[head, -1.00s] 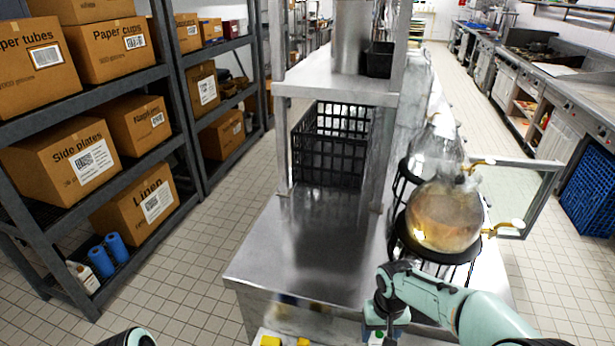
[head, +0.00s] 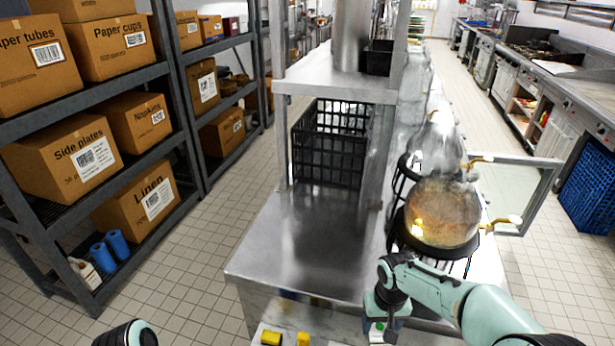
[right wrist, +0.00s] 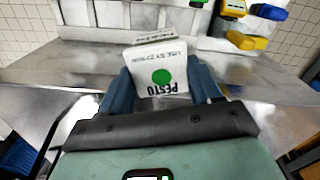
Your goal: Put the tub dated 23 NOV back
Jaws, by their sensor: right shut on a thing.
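My right gripper (right wrist: 162,85) is shut on a white tub (right wrist: 158,62) in the right wrist view. The tub's label reads PESTO upside down, with a green dot and a use-by line whose date is too small to read surely. The tub sits between the two blue fingers, its labelled face towards the camera. In the head view the right gripper (head: 379,318) is at the bottom, in front of the steel counter's near end, and the tub (head: 376,334) is mostly hidden under it. My left gripper is out of view; only a bit of that arm shows at bottom left.
The steel counter (head: 300,245) has a bare near end and a black crate (head: 330,160) under its shelf. A glass vessel (head: 442,212) on a black stand is near my right arm. Yellow items (head: 271,337) sit below the counter's edge. Shelving with boxes stands left.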

